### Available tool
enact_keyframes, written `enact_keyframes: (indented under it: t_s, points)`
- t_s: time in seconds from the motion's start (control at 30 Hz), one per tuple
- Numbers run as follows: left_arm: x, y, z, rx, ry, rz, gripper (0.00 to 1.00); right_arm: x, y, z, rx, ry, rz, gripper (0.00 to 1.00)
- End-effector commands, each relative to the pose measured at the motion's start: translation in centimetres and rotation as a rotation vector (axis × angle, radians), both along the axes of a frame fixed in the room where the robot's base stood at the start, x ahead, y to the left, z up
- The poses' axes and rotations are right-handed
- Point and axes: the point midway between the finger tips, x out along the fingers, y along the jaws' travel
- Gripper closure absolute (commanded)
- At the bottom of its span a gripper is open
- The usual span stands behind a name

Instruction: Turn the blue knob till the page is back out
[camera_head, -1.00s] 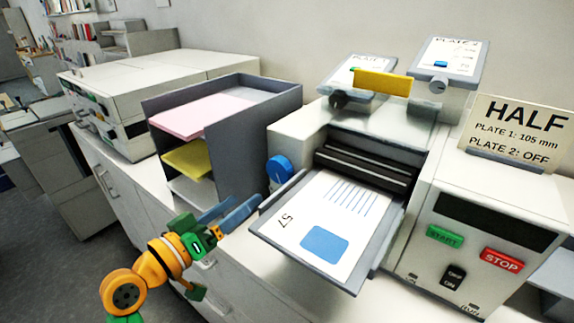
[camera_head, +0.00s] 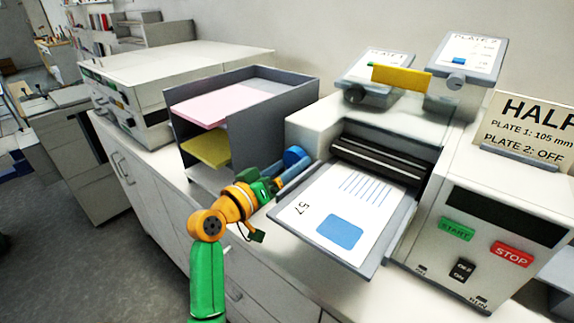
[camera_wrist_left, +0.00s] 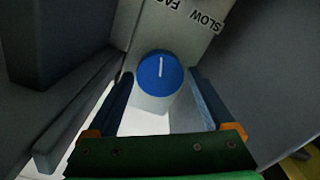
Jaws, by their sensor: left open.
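The blue knob (camera_head: 294,157) sits on the left side of the folding machine, partly hidden by my gripper in the head view. In the left wrist view the knob (camera_wrist_left: 160,74) is round with a white line on its face, pointing nearly straight up. My left gripper (camera_head: 290,172) is open, its two fingers reaching to either side of the knob, with gaps showing between. The page (camera_head: 340,208), marked 57, with lines and a blue block, lies flat on the machine's tray (camera_head: 355,264) in front of the dark rollers (camera_head: 375,158). My right gripper is not in view.
A grey paper rack (camera_head: 262,124) with pink and yellow sheets stands left of the machine. A panel with a green START (camera_head: 457,229) and red STOP (camera_head: 511,254) button is at right. A HALF sign (camera_head: 530,125) stands above it. The wrist view shows SLOW lettering beyond the knob.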

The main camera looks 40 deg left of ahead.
Motion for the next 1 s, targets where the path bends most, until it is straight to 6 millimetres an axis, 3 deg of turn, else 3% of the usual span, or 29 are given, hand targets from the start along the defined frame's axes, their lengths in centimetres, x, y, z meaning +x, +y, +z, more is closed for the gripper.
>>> enact_keyframes:
  t_s: [0.07,0.1,0.33,0.67,1.0]
  points:
    - [0.0,0.0,0.0,0.0,0.0,0.0,0.14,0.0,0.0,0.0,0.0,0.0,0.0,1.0]
    - [0.0,0.0,0.0,0.0,0.0,0.0,0.19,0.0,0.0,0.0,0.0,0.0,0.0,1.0]
    - [0.0,0.0,0.0,0.0,0.0,0.0,0.81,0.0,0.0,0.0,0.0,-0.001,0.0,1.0]
    - [-0.1,0.0,-0.2,0.058,-0.002,0.0,0.82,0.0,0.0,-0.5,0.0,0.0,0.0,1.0]
    - [0.0,0.1,-0.3,0.32,-0.023,-0.001,0.82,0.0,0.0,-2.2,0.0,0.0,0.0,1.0]
